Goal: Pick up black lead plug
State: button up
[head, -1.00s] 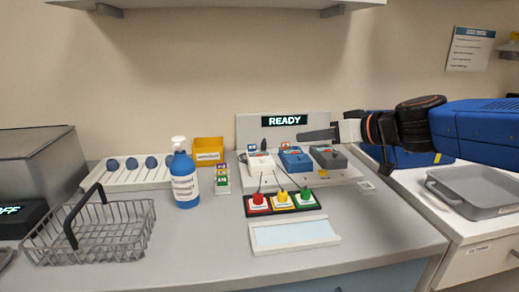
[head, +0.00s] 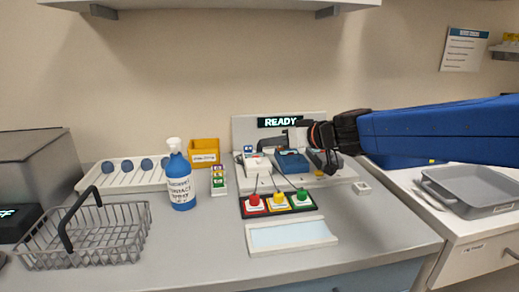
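A white station (head: 242,134) with a READY display stands against the wall. Its ledge holds a row of three units: a white one (head: 257,164), a blue one (head: 291,162) and a dark one (head: 326,163) at the right. The dark unit is partly covered by my arm. The black lead plug cannot be told apart for certain; the dark unit is the nearest match. My gripper (head: 298,138) is over the station, in front of its panel, above the blue and dark units. Its fingers are small and partly hidden, so their opening is unclear. No held object shows.
Red (head: 254,203), yellow (head: 279,201) and green (head: 303,198) pieces with thin dark leads sit on a black base in front. A blue spray bottle (head: 180,180), wire basket (head: 85,235) and yellow bin (head: 204,150) stand left. A grey tray (head: 470,190) is right.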

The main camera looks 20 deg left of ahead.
jog(key=x, duration=0.3)
jog(key=shift+w+a+f, duration=0.15)
jog(key=shift+a, duration=0.05)
jog(key=shift+c, duration=0.6)
grip_shut()
notch_tip(320, 180, up, 10)
jog(key=shift+n+t, duration=0.6)
jog(key=shift+n, duration=0.1)
jog(key=shift+s+a+f, duration=0.1)
jog(key=shift+s+f, duration=0.05)
jog(key=shift+f, duration=1.2)
jog(key=shift+s+d+f, duration=0.1)
jog(key=shift+s+f, duration=0.1)
jog(key=shift+f, duration=1.1)
jog(key=shift+s+a+f, duration=0.1)
jog(key=shift+s+f, duration=0.05)
jog(key=shift+f, duration=1.2)
